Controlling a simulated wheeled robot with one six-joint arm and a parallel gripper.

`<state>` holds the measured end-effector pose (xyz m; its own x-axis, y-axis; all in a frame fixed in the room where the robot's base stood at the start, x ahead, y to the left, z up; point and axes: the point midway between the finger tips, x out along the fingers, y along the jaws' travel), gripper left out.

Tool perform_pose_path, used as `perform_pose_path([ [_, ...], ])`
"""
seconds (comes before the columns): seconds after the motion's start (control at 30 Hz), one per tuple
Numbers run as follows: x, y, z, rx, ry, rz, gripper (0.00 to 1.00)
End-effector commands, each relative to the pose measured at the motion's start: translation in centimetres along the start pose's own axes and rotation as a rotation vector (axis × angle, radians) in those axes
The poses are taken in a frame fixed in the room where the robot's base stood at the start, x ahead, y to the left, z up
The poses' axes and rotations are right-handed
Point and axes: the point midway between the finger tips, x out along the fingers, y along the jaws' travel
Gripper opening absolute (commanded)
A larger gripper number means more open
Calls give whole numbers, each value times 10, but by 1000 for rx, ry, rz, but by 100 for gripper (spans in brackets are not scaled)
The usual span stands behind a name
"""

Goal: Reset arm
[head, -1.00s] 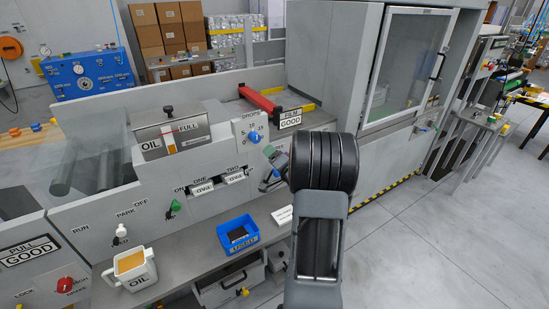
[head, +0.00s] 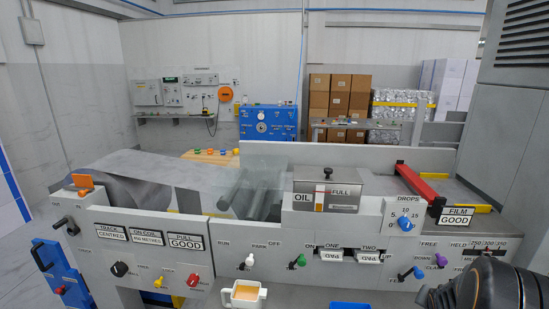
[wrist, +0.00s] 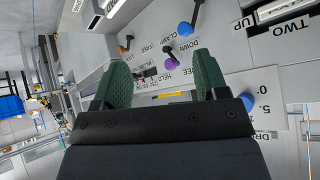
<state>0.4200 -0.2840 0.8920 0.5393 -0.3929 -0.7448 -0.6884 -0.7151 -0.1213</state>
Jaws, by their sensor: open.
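In the wrist view, my gripper (wrist: 163,92) has its two green fingers spread apart, with nothing between them. It points at the machine's front panel, where a purple knob (wrist: 170,62) and a blue-tipped lever (wrist: 187,27) show past the fingers. In the head view, only a dark rounded part of my arm shows at the lower right corner; the fingers are out of that picture. The panel's blue drops dial (head: 405,222) and purple knob (head: 442,261) are left of and above that arm part.
A white cup (head: 243,294) with tan contents stands at the bottom of the head view, beside the blue bin (head: 350,305). The oil box (head: 327,196) and red bar (head: 421,184) sit on top of the machine. A tall grey cabinet (head: 500,140) stands at right.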

Motion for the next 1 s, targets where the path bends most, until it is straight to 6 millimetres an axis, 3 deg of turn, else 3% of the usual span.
perform_pose_path([
  [0.13,-68,-31,44,-228,-262,60,67],
  [0.3,-164,-76,102,-483,-516,-33,67],
  [0.4,-208,-95,124,-578,-567,-112,67],
  [0.5,-238,-112,133,-630,-542,-181,67],
  [0.7,-271,-135,134,-713,-444,-275,67],
  [1.0,-275,-140,136,-737,-434,-292,67],
])
